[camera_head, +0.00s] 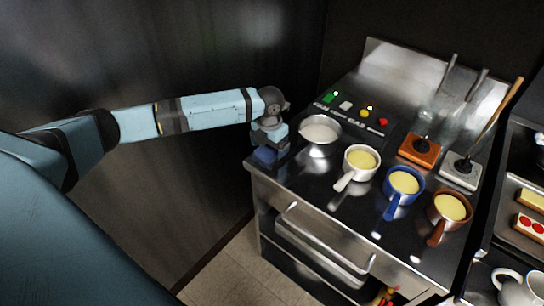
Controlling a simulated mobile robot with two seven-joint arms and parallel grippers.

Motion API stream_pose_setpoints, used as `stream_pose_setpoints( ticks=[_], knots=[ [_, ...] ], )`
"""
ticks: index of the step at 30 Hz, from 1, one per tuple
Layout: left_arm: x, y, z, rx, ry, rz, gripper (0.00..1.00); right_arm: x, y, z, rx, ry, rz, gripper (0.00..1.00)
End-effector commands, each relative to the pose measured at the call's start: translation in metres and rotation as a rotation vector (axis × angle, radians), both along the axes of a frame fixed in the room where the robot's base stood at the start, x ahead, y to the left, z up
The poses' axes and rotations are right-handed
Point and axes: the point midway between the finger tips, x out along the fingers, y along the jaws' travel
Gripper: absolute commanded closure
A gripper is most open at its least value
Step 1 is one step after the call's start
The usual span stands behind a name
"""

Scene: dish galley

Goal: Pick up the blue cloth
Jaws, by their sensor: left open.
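The blue cloth (265,156) shows as a small dark blue patch at the near left corner of the steel counter (300,178). My left gripper (267,146) is directly above it, pointing down, with its jaws open. The gripper hides part of the cloth, and I cannot tell whether the fingers touch it. My right gripper is not in view.
A steel bowl (319,131) stands just right of my left gripper. White (357,168), blue (402,188) and brown (447,212) pans with yellow contents stand further right. Several small coloured items lie behind. A drawer handle (325,240) juts from the front.

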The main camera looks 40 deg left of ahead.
Motion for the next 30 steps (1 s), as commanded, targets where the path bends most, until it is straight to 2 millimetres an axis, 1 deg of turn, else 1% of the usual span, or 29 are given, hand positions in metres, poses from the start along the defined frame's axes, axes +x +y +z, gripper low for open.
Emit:
stream_pose_setpoints(
  ticks=[1,2,8,9,11,12,14,15,16,25,30],
  knots=[
    [0.0,0.0,-0.006,0.0,-0.001,0.0,0.06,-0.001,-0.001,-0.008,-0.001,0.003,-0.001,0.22],
    [0.0,0.0,-0.006,0.0,-0.001,0.0,0.06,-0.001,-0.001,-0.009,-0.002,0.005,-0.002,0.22],
    [0.0,0.0,-0.003,0.0,-0.001,0.0,0.06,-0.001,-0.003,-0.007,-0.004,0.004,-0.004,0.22],
    [0.0,0.0,-0.003,0.0,-0.001,0.0,0.11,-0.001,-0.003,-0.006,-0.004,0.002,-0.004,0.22],
    [0.0,0.0,-0.004,0.0,-0.001,0.0,0.25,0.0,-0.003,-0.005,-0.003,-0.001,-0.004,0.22],
    [0.0,0.0,-0.004,0.0,-0.001,0.0,0.34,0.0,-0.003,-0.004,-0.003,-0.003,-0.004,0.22],
    [0.0,0.0,-0.004,0.0,-0.001,0.0,0.48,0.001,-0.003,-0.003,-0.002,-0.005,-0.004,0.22],
    [0.0,0.0,-0.004,0.0,-0.001,0.0,0.57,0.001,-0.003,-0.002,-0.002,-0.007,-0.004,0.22],
    [0.0,0.0,-0.004,0.0,-0.001,0.0,0.6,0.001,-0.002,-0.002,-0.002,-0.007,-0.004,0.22],
    [0.0,0.0,-0.002,0.0,-0.001,0.0,0.6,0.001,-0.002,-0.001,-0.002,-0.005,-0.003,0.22],
    [0.0,0.0,0.008,0.0,-0.001,0.0,0.6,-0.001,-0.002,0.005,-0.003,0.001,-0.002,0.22]
  ],
)
